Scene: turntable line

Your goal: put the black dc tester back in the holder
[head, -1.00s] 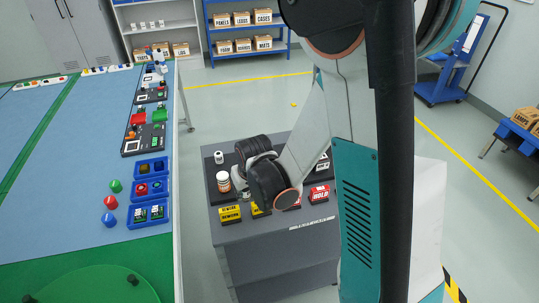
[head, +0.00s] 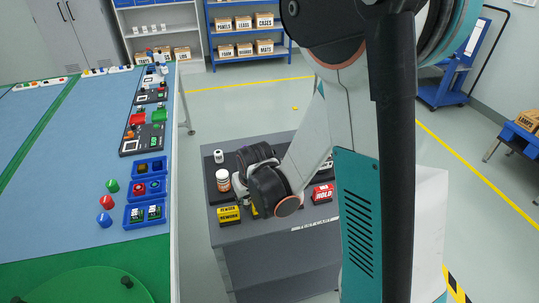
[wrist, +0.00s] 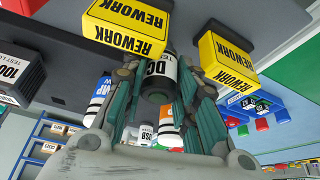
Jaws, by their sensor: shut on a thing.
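In the wrist view the black dc tester (wrist: 157,70), with a white label reading DC, is between the fingers of my gripper (wrist: 158,90), which is shut on it. One yellow REWORK block (wrist: 128,25) is on the left and another (wrist: 228,60) on the right of it. In the head view my gripper's fingers show only partly beside a yellow REWORK block (head: 228,212) on the grey cart (head: 275,245); the wrist hides the tester. I cannot make out the holder for certain.
Other labelled testers, one blue and white (wrist: 100,92) and one orange and white (wrist: 169,122), show close to the fingers. A black TEST block (wrist: 22,78) is at left. On the cart are an orange and white bottle (head: 223,180), a white roll (head: 218,156) and a red HOLD block (head: 322,193).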

